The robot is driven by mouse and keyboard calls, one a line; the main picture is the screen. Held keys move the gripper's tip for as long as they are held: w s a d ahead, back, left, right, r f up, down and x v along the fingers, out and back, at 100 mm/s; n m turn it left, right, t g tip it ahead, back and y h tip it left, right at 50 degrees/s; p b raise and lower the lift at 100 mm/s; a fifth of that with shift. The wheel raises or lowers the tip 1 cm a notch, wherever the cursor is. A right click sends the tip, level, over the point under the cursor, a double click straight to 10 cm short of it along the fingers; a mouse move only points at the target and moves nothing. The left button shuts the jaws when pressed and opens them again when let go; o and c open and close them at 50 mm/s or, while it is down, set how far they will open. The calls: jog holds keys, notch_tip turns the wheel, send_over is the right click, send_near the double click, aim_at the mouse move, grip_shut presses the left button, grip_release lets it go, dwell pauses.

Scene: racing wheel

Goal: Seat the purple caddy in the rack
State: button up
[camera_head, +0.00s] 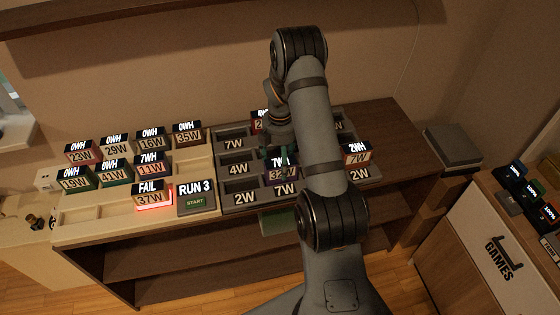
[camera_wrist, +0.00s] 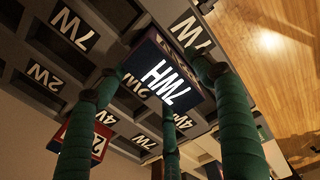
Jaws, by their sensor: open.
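The purple caddy (camera_head: 281,172) stands at the front middle of the grey rack (camera_head: 233,148), its lit display reading 7WH above a 32W label. In the wrist view the caddy (camera_wrist: 160,65) is dark purple-blue and lies between the green fingers of my gripper (camera_wrist: 160,82). The fingers are open around it; whether any touches it I cannot tell. In the head view my gripper (camera_head: 276,151) is just behind and above the caddy, partly hidden by my arm. Whether the caddy sits fully down in a slot is hidden.
Red caddies stand in the rack at right (camera_head: 357,154) and at the back (camera_head: 259,123). Several labelled slots there look empty. A cream tray (camera_head: 85,225) at left holds several caddies, one (camera_head: 151,195) showing FAIL with a red glow, beside a RUN 3 START panel (camera_head: 195,199).

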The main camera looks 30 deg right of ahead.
jog(key=shift+r, duration=0.1)
notch_tip(320, 180, up, 12)
jog(key=shift+f, duration=0.1)
dwell(0.5)
notch_tip(320, 180, up, 7)
jog(key=p, duration=0.6)
jog(key=shift+p, duration=0.35)
